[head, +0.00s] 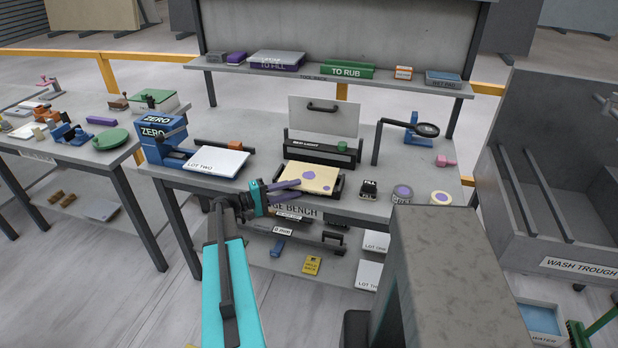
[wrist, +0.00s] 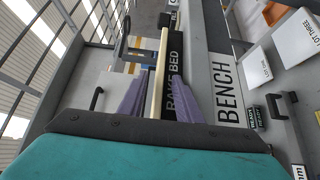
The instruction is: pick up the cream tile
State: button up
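The cream tile (head: 308,177), a flat slab with purple spots, lies on the dark bake bed (head: 337,187) on the bench. In the wrist view the tile (wrist: 157,80) shows edge-on as a pale strip. My gripper (head: 299,186) reaches in from the left at the tile's near left edge. In the wrist view its two purple fingers stand on either side of the tile's edge, with a gap visible on the right side. The gripper is open; I cannot tell whether the left finger touches the tile. The fingers partly hide the bed's front left.
The bed's raised lid (head: 323,118) stands behind the tile. A white LOT TWO slab (head: 216,162) and the ZERO stand (head: 163,137) are to the left. A shelf (head: 330,75) hangs above.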

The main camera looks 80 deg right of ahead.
grip_shut()
jog(key=shift+r, duration=0.15)
jog(key=shift+r+b, duration=0.65)
jog(key=shift+r, duration=0.3)
jog(key=shift+s+a+r+b, duration=0.15)
jog(key=shift+a+r+b, duration=0.2)
jog(key=shift+r, duration=0.35)
jog(key=s+a+r, duration=0.1)
jog(key=s+a, duration=0.1)
jog(key=a, duration=1.3)
jog(key=shift+r+b, duration=0.3)
jog(key=shift+b, duration=0.05)
jog(key=shift+s, duration=0.1)
